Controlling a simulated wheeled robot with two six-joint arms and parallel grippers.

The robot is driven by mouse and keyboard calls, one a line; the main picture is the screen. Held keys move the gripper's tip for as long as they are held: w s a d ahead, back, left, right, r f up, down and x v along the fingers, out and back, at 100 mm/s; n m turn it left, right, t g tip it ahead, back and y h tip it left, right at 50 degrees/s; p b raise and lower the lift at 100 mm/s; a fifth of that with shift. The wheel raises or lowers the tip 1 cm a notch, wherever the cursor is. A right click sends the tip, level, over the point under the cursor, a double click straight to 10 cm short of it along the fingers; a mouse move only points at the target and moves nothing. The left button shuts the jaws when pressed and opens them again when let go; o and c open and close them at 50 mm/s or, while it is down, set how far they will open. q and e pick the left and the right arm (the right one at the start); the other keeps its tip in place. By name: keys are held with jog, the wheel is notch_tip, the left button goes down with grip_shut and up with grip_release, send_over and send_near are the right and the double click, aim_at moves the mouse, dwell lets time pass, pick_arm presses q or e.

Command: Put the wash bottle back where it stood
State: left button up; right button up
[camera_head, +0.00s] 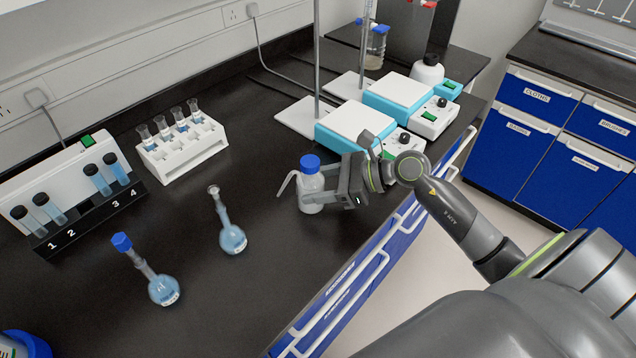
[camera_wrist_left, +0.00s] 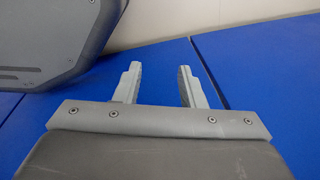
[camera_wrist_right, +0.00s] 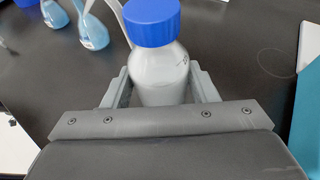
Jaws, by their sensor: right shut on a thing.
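The wash bottle (camera_head: 311,188) is translucent white with a blue cap and a bent spout pointing left in the head view. It is upright at the bench, near the front edge; whether its base touches the bench I cannot tell. My right gripper (camera_head: 322,186) is shut around its body from the right. In the right wrist view the bottle (camera_wrist_right: 160,70) stands between the two fingers of the gripper (camera_wrist_right: 160,92). My left gripper (camera_wrist_left: 160,85) shows only in the left wrist view, open and empty, in front of blue panels.
Two flasks of blue liquid, one stoppered (camera_head: 162,288) and one open (camera_head: 232,238), stand to the left. A white tube rack (camera_head: 182,155) and a labelled vial block (camera_head: 90,205) are behind. Two hotplate stirrers (camera_head: 355,125) stand beyond the bottle. The bench between flasks and bottle is clear.

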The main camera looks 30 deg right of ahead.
jog(key=shift+f, duration=0.15)
jog(key=o, duration=0.8)
jog(key=shift+c, duration=0.2)
jog(key=shift+r, duration=0.25)
jog(key=v, duration=1.2)
jog(key=shift+b, duration=0.4)
jog(key=shift+s, duration=0.1)
